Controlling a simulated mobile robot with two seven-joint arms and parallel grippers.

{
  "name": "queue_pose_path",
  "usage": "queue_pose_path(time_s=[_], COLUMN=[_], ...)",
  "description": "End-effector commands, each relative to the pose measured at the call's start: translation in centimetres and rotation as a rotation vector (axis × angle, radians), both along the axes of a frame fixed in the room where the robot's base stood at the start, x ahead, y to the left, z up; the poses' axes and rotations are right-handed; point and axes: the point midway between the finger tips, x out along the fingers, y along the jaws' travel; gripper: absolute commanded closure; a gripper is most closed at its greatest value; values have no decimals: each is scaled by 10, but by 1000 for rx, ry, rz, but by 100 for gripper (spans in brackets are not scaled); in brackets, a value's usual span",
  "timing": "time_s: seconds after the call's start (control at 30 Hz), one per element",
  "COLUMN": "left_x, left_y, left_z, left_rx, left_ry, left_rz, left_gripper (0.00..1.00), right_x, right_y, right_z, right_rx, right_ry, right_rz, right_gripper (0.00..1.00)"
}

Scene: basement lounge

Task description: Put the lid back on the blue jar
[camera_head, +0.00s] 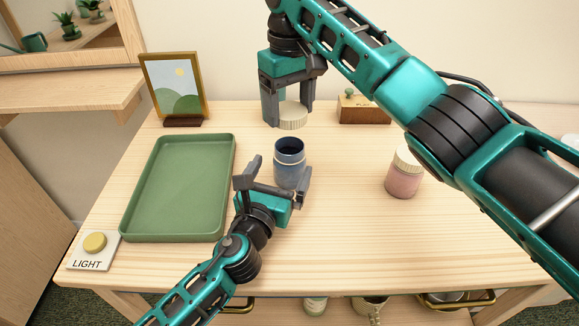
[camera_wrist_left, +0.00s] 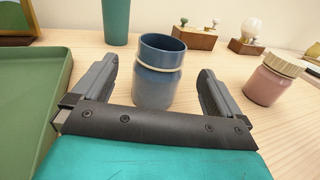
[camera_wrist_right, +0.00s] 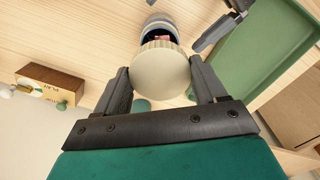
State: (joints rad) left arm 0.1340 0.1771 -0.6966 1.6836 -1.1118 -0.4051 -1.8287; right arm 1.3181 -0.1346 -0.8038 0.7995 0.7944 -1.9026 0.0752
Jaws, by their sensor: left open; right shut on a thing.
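The blue jar (camera_head: 289,165) stands upright and open on the wooden table. It also shows in the left wrist view (camera_wrist_left: 157,75). My left gripper (camera_head: 276,174) is open, its fingers on either side of the jar with gaps showing in the left wrist view (camera_wrist_left: 155,85). My right gripper (camera_head: 289,105) is shut on the cream ribbed lid (camera_head: 292,116) and holds it above and behind the jar. In the right wrist view the lid (camera_wrist_right: 161,72) sits between the fingers and partly hides the jar (camera_wrist_right: 160,27).
A pink jar (camera_head: 404,176) with a cream lid stands to the right. A green tray (camera_head: 227,190) lies on the left, with a picture frame (camera_head: 176,85) behind it. A small wooden box (camera_head: 358,110) stands at the back. A LIGHT button (camera_head: 95,242) is at the front left.

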Motion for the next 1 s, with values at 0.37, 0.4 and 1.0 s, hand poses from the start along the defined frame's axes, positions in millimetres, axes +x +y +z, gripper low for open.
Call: queue_pose_path(time_s=[0.37,0.4,1.0], left_x=[61,65,74], left_y=[-20,-22,-25], left_z=[1,1,0], left_rx=[-1,-1,-1], left_ry=[-1,-1,0], left_rz=[0,0,-1], left_gripper=[0,0,10], right_x=[0,0,0], right_y=[0,0,0], right_z=[0,0,0], right_rx=[0,0,0], right_ry=[0,0,0], right_rz=[0,0,0], right_gripper=[57,57,57])
